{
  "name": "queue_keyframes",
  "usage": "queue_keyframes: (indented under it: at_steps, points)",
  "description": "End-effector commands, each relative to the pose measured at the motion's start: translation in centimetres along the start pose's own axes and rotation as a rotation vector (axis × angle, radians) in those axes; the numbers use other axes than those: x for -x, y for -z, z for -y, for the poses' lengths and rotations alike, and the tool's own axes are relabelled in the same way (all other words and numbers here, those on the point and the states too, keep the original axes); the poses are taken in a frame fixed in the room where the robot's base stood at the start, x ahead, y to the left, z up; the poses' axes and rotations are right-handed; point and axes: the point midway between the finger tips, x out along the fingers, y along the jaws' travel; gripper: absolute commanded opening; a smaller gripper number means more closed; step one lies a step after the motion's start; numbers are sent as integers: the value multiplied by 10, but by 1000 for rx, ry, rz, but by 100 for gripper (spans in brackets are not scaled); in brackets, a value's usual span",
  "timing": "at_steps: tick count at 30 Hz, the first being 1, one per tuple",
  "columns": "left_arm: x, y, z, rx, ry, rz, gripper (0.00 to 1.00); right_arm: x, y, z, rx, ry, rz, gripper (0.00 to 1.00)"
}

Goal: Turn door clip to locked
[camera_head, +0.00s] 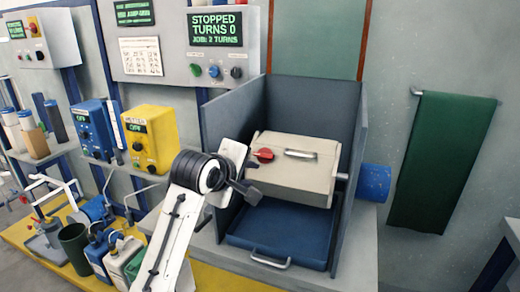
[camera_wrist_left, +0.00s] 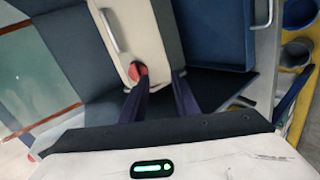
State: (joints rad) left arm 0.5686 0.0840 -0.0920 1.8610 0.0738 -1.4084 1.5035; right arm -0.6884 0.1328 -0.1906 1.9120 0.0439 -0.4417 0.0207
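The door clip is a red knob (camera_head: 264,155) at the left of a beige box door (camera_head: 310,175) with a metal handle. It also shows in the left wrist view (camera_wrist_left: 138,72), at the tip of one finger. My left gripper (camera_head: 246,181) is just below and left of the clip in the head view. In the wrist view its two dark fingers (camera_wrist_left: 161,84) stand apart with nothing between them. The clip is by the left finger's tip; I cannot tell whether they touch. The clip's locked and unlocked marks are too small to read. My right gripper is not in view.
The beige door sits inside a grey-walled bay (camera_head: 350,130), above a blue tray (camera_head: 280,232) with a handle. A control panel (camera_head: 215,45) reads "STOPPED TURNS 0". Blue (camera_head: 92,130) and yellow (camera_head: 150,138) units stand left. A green towel (camera_head: 440,160) hangs right.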

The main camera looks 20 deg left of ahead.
Motion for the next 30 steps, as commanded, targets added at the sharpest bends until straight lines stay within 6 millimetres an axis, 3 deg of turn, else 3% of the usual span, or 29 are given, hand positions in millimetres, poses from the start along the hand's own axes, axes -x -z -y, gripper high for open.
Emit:
queue_keyframes:
  at_steps: [1, 6, 11, 21, 30]
  points:
    - [11, 5, -24, 52, -13, -4, 28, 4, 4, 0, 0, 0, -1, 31]
    - [22, 12, -50, 151, -19, -8, 28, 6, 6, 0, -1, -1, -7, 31]
    - [5, 13, -52, 160, -17, -10, 28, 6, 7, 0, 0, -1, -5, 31]
    - [-55, 14, -53, 156, -18, -11, 28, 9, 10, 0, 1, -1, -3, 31]
    - [-78, 14, -54, 157, -21, -10, 28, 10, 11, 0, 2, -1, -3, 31]
